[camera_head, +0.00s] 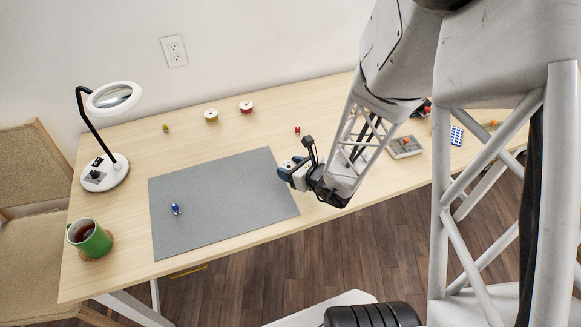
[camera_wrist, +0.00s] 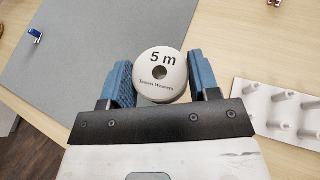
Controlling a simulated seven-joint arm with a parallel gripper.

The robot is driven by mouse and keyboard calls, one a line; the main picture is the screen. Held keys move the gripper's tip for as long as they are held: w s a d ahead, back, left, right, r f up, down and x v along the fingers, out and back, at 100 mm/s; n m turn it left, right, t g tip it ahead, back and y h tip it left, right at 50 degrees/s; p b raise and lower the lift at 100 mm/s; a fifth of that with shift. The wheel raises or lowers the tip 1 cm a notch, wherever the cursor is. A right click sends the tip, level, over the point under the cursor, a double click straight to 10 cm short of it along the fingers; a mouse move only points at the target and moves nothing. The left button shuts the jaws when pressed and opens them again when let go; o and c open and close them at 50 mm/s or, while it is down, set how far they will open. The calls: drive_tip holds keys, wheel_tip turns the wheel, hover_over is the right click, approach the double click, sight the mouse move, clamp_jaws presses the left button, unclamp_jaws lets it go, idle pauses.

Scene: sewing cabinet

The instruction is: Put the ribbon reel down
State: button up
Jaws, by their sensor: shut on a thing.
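My gripper (camera_wrist: 163,84) is shut on a white ribbon reel (camera_wrist: 160,62), with one blue finger at each side of it. The reel's round face shows "5 m" and a dark centre hole in the wrist view. In the head view my gripper (camera_head: 288,172) is over the right edge of the grey mat (camera_head: 215,205); the reel is mostly hidden there behind the fingers. I cannot tell whether the reel touches the surface below. Two other reels, one yellowish (camera_head: 211,116) and one red and white (camera_head: 246,107), stand at the back of the table.
A blue spool (camera_head: 176,209) lies on the mat. A pegged tray (camera_head: 405,147) is right of my gripper. A green mug (camera_head: 90,238) and magnifier lamp (camera_head: 104,176) stand left. A small red item (camera_head: 297,131) is behind the gripper. Much of the mat is clear.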

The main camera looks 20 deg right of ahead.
idle(0.3)
drive_tip(key=shift+n+g+y, duration=0.5)
drive_tip(key=shift+n+y, duration=0.4)
drive_tip(key=w+d, duration=0.1)
drive_tip(key=w, duration=0.3)
drive_tip(key=w+d, duration=0.1)
drive_tip(key=w, duration=0.3)
drive_tip(key=w+d+r, duration=0.1)
drive_tip(key=w, duration=0.3)
drive_tip(key=shift+w+d, duration=0.25)
drive_tip(key=shift+d, duration=0.1)
drive_tip(key=w+d, duration=0.1)
drive_tip(key=w, duration=0.3)
drive_tip(key=w+d+n+g, duration=0.1)
drive_tip(key=w+d, duration=0.1)
drive_tip(key=w, duration=0.2)
drive_tip(key=w+d+n+y, duration=0.1)
drive_tip(key=w+d, duration=0.1)
drive_tip(key=w, duration=0.2)
drive_tip(key=shift+f+g, duration=0.3)
drive_tip(key=shift+f, duration=0.1)
hover_over(281, 103)
drive_tip(key=shift+f, duration=0.75)
drive_tip(key=shift+f, duration=0.1)
drive_tip(key=shift+f, duration=1.65)
drive_tip(key=shift+f, duration=0.15)
